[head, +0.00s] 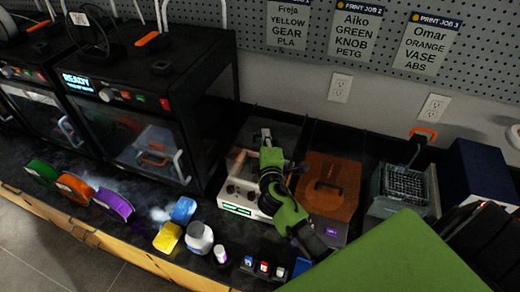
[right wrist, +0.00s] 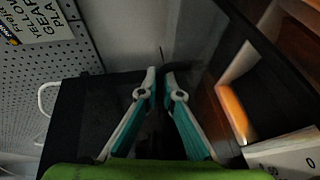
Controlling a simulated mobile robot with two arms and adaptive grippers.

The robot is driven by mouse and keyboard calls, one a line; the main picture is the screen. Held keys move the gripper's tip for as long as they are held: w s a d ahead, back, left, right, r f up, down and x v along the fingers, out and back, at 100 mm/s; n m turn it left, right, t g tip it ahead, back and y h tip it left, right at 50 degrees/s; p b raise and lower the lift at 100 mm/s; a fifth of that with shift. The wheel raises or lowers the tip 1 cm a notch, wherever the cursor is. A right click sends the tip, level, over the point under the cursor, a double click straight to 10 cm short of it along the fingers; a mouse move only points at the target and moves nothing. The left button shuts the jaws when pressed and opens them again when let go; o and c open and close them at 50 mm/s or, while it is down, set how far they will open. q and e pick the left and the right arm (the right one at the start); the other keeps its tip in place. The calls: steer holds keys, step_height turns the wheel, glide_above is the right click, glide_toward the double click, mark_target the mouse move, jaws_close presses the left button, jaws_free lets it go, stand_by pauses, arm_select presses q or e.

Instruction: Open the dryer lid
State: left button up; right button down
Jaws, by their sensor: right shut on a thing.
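A pale box (head: 238,195) with knobs and a green-lit front panel, apparently the dryer, stands at the back of the dark counter. A dark, see-through panel (head: 284,133), which looks like its lid, stands raised behind it. My right gripper (head: 265,136) is over the back of this box, at that panel. In the right wrist view its fingertips (right wrist: 160,73) are close together on something thin and dark, apparently the lid's edge or handle; the fingers hide most of it. My left gripper is not in view.
An orange-brown topped box (head: 330,187) stands right of the dryer, with a wire-basket unit (head: 404,186) beyond. A black printer (head: 150,110) stands close on the left. A pegboard wall is behind.

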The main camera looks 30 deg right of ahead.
mark_target(273, 128)
steer(key=w+d, duration=0.5)
steer(key=d, duration=0.1)
steer(key=shift+w+d+b, duration=0.25)
steer(key=shift+w+b, duration=0.05)
steer(key=shift+w, duration=0.1)
steer(key=c, duration=2.5)
jaws_free()
steer(key=shift+a, duration=0.1)
steer(key=v, duration=1.2)
